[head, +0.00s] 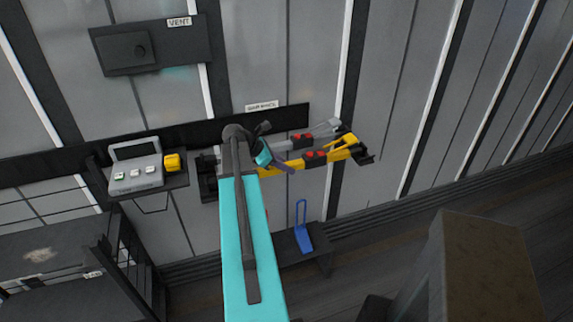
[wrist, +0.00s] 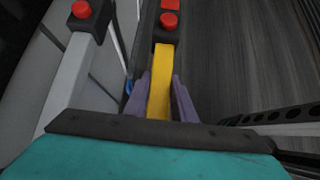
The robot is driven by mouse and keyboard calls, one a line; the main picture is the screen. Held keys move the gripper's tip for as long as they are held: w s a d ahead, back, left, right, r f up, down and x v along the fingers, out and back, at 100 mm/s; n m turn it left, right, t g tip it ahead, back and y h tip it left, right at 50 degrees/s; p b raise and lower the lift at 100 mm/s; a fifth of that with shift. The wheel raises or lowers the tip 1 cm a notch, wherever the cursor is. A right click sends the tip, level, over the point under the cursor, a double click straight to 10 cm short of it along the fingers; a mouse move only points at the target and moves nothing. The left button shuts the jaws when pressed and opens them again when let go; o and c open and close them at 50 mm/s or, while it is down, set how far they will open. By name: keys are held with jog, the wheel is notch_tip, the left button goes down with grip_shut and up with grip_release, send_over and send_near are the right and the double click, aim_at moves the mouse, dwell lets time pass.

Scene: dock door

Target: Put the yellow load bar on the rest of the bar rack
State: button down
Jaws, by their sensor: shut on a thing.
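The yellow load bar (head: 296,164), with red buttons on a dark block, lies roughly level in front of the wall. My gripper (head: 276,162) is shut around its bar; in the wrist view the purple fingers (wrist: 162,80) flank the yellow bar (wrist: 160,92). The bar rack, under a small label, shows a dark bracket (head: 207,183) at left and another (head: 363,154) by the yellow bar's right end. A grey bar (head: 289,145) with a red button lies just behind, and also shows in the wrist view (wrist: 70,78). My arm hides the yellow bar's left end; I cannot tell whether it touches the rack.
A shelf (head: 178,180) at left carries a grey device (head: 136,172) and a yellow object (head: 172,162). A blue object (head: 303,232) stands on a low dark bench (head: 318,258) below. A large brown-topped block (head: 500,260) stands at lower right. A vent panel (head: 150,46) is above.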

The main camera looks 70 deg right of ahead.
jog(key=c, duration=1.5)
grip_release()
jog(key=shift+f, duration=0.1)
jog(key=shift+r, duration=0.25)
jog(key=b+v, duration=0.2)
jog(key=v, duration=1)
jog(key=shift+b, duration=0.3)
